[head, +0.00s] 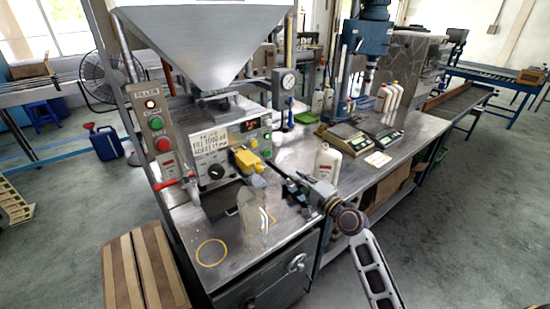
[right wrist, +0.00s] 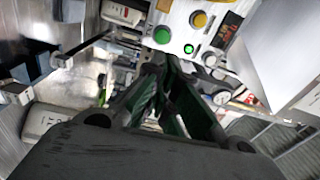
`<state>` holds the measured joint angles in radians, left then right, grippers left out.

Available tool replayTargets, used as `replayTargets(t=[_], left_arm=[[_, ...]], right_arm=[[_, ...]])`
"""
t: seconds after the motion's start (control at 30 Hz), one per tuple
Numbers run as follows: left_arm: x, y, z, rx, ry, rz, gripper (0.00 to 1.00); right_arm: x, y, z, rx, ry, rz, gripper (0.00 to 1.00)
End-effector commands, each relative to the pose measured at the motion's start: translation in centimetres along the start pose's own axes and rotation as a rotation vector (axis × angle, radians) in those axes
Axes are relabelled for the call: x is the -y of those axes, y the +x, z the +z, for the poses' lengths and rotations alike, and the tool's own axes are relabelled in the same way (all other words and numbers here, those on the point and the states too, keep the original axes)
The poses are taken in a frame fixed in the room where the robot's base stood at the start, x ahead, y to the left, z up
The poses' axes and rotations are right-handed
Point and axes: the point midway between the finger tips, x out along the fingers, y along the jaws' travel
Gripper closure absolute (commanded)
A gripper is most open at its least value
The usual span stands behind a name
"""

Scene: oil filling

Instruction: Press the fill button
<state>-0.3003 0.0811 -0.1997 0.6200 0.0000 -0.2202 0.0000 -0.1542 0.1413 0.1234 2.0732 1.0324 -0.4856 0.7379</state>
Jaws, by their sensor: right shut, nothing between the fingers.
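The filling machine's control panel (head: 212,150) stands at the left on the metal bench, with a black knob, a display and small green buttons (head: 267,152) at its right side. A yellow part (head: 248,160) sticks out in front of it. In the right wrist view a large green button (right wrist: 161,36), a yellow button (right wrist: 199,20) and a small green one (right wrist: 189,49) show on the panel. I cannot read which is the fill button. My right gripper (head: 291,190) is shut and empty, in front of the panel and apart from it in the head view. My left gripper is out of view.
A side box (head: 158,125) marked FILLER carries red and green buttons. A translucent bottle (head: 252,222) stands on the near bench top. Scales (head: 345,138) sit farther right. A steel hopper (head: 205,45) overhangs the machine.

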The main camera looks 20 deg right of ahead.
Motion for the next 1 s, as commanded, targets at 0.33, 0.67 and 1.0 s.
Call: replayTargets(t=[0.33,0.67,1.0], left_arm=[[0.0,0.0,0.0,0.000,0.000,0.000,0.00],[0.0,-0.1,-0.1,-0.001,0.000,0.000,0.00],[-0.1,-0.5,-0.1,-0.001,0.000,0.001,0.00]], right_arm=[[0.0,0.0,0.0,0.000,0.042,0.001,1.00],[0.0,0.2,0.0,0.000,0.041,0.000,1.00],[0.1,2.2,0.0,0.000,0.042,0.000,1.00]])
